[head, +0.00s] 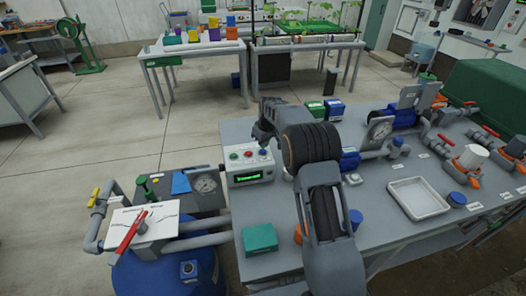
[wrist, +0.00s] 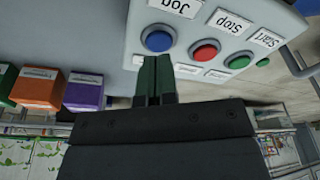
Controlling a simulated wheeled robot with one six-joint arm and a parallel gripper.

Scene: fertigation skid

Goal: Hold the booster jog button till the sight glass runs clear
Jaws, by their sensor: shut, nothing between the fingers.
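The grey control box (head: 248,166) stands on the left part of the grey bench, with green, red and blue buttons and a lit green display. In the wrist view the blue button (wrist: 157,40) sits under the upside-down label "Jog" (wrist: 176,6). My gripper (wrist: 155,60) is shut and empty, its fingertips just short of the blue button's edge in the picture. I cannot tell whether they touch it. In the head view my arm hides most of the gripper beside the box. I cannot pick out the sight glass for certain.
The red Stop button (wrist: 205,53) and green Start button (wrist: 263,62) sit close beside the Jog button. A teal box (head: 260,239), a white tray (head: 418,197) and several pipes and gauges crowd the bench.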

